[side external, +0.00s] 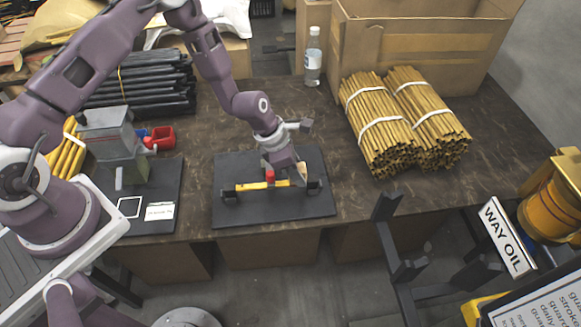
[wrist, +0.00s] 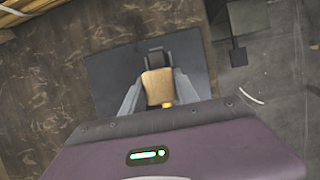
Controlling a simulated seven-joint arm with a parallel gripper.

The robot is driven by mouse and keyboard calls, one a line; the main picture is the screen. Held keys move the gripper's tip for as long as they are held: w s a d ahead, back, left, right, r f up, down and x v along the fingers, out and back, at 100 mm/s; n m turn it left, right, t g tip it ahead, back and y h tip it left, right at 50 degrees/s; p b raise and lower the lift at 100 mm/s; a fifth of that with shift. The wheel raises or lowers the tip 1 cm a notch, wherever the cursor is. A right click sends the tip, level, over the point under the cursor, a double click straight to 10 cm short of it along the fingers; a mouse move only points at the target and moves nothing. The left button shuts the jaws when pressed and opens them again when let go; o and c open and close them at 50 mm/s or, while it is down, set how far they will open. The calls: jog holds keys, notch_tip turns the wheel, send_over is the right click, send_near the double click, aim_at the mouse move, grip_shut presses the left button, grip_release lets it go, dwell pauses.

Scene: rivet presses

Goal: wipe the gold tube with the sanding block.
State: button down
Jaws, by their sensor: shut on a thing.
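The gold tube (side external: 250,186) lies level across two black supports on a dark mat. In the wrist view only a small gold bit of it (wrist: 167,104) shows below the block. My gripper (side external: 291,172) is above the right part of the tube, pointing down. In the wrist view its two grey fingers (wrist: 157,92) are shut on the tan sanding block (wrist: 158,84). The block also shows in the side view (side external: 300,173), tilted, close to the tube's right end. I cannot tell whether block and tube touch.
A red piece (side external: 270,176) stands at the tube, left of my gripper. Bundled gold tubes (side external: 400,120) lie at the right, by a cardboard box (side external: 420,60) and a bottle (side external: 313,58). A grey press (side external: 112,145) and red bin (side external: 160,137) stand at the left.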

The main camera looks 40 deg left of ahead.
jog(key=shift+w+d+r, duration=0.35)
jog(key=shift+w+d, duration=0.25)
jog(key=shift+w+d+r, duration=0.35)
jog(key=shift+w+d, duration=0.25)
jog(key=shift+f, duration=0.25)
jog(key=shift+s+a+f, duration=0.25)
jog(key=shift+s+a, duration=0.05)
jog(key=shift+a, duration=0.05)
jog(key=shift+s+a+f, duration=0.15)
jog(key=shift+s+a, duration=1.2)
jog(key=shift+v, duration=1.1)
jog(key=shift+d+r, duration=0.1)
jog(key=shift+r, duration=2.85)
jog(key=shift+f, duration=0.1)
